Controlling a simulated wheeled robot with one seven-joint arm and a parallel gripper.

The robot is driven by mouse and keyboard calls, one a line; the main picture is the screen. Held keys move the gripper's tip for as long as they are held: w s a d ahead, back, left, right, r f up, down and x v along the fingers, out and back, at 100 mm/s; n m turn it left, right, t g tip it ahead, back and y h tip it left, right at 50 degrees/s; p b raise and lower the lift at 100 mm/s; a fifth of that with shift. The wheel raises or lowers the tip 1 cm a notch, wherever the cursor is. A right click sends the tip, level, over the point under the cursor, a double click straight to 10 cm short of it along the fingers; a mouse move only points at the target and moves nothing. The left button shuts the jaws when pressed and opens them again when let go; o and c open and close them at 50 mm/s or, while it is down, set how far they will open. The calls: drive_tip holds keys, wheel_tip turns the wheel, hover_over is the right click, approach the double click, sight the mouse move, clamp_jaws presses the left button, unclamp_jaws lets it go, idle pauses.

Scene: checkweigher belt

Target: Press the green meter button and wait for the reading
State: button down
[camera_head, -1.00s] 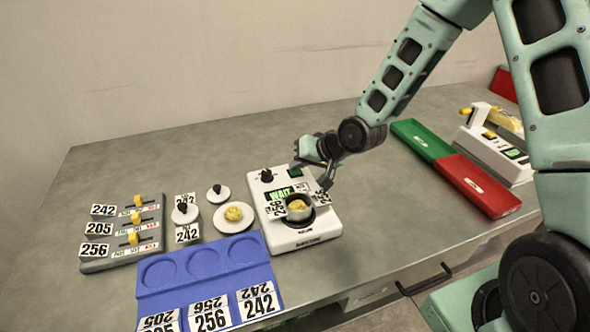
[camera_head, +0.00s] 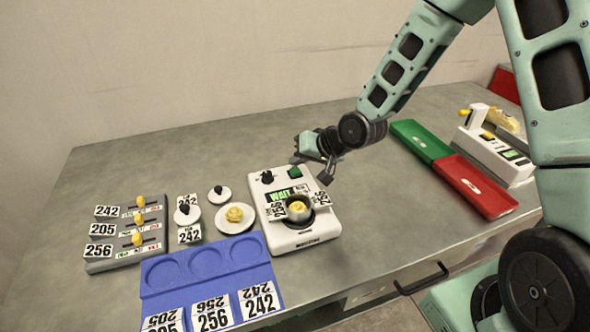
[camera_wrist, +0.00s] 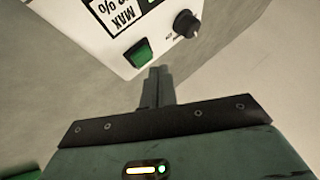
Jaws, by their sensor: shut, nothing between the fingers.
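The meter (camera_head: 312,235) is a white box with a black knob (camera_head: 267,178) and a green button (camera_head: 294,173) at its back edge. Its green display (camera_head: 280,194) reads WAIT. A small cup (camera_head: 298,210) with yellow contents sits on its round pan, with number tags beside it. My gripper (camera_head: 297,160) is shut and empty, pointing down just behind the button. In the wrist view, the closed fingertips (camera_wrist: 158,72) are close to the green button (camera_wrist: 138,52), apparently just off it; the knob (camera_wrist: 186,23) is to their right.
A blue tray (camera_head: 207,283) with round recesses and number cards lies in front. A slider panel (camera_head: 125,235) is at left; a plate (camera_head: 235,219) with a yellow item stands beside the meter. Green (camera_head: 420,140) and red (camera_head: 473,186) trays and another white device (camera_head: 495,155) are at right.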

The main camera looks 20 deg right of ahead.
sight(298, 176)
drive_tip(key=shift+r+p, duration=2.25)
drive_tip(key=shift+r, duration=0.3)
drive_tip(key=s+a+r+n+g+h, duration=0.1)
drive_tip(key=s+a+r+n+g, duration=0.1)
drive_tip(key=s, duration=0.9)
drive_tip(key=s+a+r+n+g+h, duration=0.2)
drive_tip(key=s+r, duration=0.4)
drive_tip(key=s, duration=0.4)
drive_tip(key=s+a+r+n+g+h, duration=0.1)
drive_tip(key=s+a+r+n+g, duration=0.2)
drive_tip(key=s, duration=0.8)
drive_tip(key=r+n, duration=0.1)
drive_tip(key=n, duration=0.1)
drive_tip(key=shift+s+n+h, duration=0.3)
drive_tip(key=shift+h, duration=0.1)
